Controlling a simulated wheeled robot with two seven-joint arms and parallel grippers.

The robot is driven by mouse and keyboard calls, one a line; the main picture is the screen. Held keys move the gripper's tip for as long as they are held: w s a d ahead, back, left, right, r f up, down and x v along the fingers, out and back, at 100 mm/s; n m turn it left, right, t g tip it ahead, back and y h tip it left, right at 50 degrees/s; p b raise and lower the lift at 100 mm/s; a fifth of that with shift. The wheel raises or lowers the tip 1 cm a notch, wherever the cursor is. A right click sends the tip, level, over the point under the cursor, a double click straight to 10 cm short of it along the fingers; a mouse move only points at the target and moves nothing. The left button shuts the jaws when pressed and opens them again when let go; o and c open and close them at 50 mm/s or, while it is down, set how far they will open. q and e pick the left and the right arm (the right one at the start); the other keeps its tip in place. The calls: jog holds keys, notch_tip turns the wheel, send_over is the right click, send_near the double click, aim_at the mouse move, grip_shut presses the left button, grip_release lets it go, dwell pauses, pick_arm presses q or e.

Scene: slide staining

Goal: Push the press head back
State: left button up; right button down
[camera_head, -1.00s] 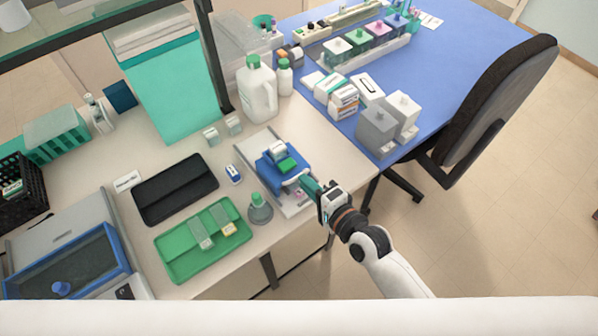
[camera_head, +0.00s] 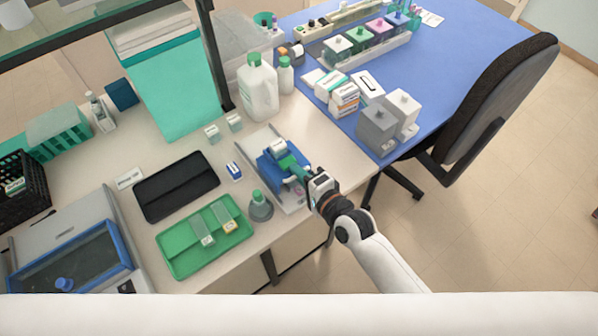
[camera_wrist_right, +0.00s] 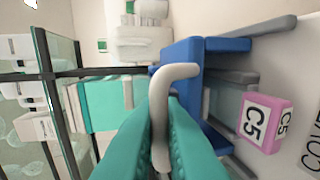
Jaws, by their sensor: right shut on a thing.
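The press is a blue press head (camera_head: 270,172) on a pale grey base plate (camera_head: 294,206) near the table's right edge. A grey bent handle (camera_wrist_right: 177,72) stands out at the front of the blue press head, which also shows in the right wrist view (camera_wrist_right: 188,58). My right gripper (camera_head: 292,166) reaches in from the lower right, over the press. Its teal fingers (camera_wrist_right: 160,122) are closed around the handle's shaft, with the bent end showing beyond them. The fingers hide part of the press head in the head view. My left gripper is not in view.
A grey bottle with a green cap (camera_head: 260,206) stands just left of the base plate. A green tray (camera_head: 180,262) and a black mat (camera_head: 165,196) lie further left. A pink block marked C5 (camera_wrist_right: 262,123) is beside the press. A white jug (camera_head: 257,95) stands behind.

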aim_at(282, 153)
jog(key=x, duration=0.3)
jog(key=r+b+x, duration=0.1)
jog(key=x, duration=0.2)
jog(key=b+x, duration=0.1)
jog(key=x, duration=0.2)
jog(key=shift+w+a+r, duration=0.1)
jog(key=shift+w+r, duration=0.05)
jog(key=shift+r, duration=0.35)
jog(key=c, duration=1.9)
grip_release()
jog(key=shift+s+d, duration=0.3)
jog(key=shift+s, duration=0.15)
jog(key=b+v, duration=0.2)
jog(key=v, duration=0.9)
jog(key=shift+r, duration=0.1)
